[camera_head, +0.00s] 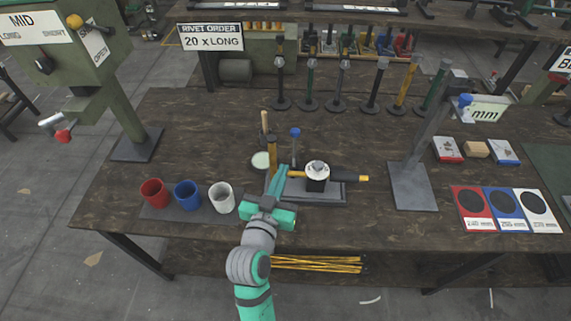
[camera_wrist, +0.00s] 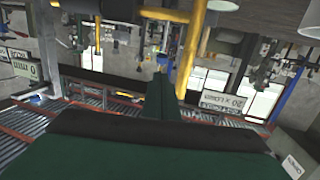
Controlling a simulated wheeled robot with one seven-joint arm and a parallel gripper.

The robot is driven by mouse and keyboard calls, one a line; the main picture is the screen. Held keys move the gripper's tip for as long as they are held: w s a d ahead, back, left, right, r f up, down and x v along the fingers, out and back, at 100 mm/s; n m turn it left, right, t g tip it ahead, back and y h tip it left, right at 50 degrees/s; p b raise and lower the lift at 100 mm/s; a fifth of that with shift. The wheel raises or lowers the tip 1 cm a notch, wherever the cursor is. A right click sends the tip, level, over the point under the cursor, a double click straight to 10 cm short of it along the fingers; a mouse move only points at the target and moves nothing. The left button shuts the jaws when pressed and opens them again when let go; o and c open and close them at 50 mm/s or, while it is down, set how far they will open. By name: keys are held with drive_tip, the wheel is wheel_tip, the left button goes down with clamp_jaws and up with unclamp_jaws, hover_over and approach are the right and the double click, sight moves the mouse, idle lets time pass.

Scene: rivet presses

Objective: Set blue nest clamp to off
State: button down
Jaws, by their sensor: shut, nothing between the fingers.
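A lever with a blue knob (camera_head: 295,132) stands upright at the back of a dark fixture plate (camera_head: 325,198) in the middle of the bench; it looks like the blue nest clamp. A silver-topped round nest (camera_head: 317,170) sits on the plate, with a yellow and black horizontal part beside it. My gripper (camera_head: 282,172) is shut and empty at the plate's left side, a little in front of and left of the blue knob, and appears apart from it. In the wrist view the shut fingers (camera_wrist: 161,100) point toward a yellow post (camera_wrist: 190,50).
Red (camera_head: 153,192), blue (camera_head: 187,195) and white (camera_head: 222,197) cups stand left. An orange post (camera_head: 272,155) and a pale round dish (camera_head: 261,161) lie close to my fingers. A grey stand (camera_head: 412,185) with another blue knob is right. The bench front between is clear.

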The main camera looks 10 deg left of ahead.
sight(293, 134)
drive_tip(key=w, duration=0.8)
drive_tip(key=w+d+f, duration=0.1)
drive_tip(key=w, duration=0.3)
drive_tip(key=shift+w, duration=0.15)
drive_tip(key=shift+w+a+r, duration=0.1)
drive_tip(key=shift+w+r, duration=0.1)
drive_tip(key=shift+w, duration=0.65)
drive_tip(key=shift+s, duration=0.15)
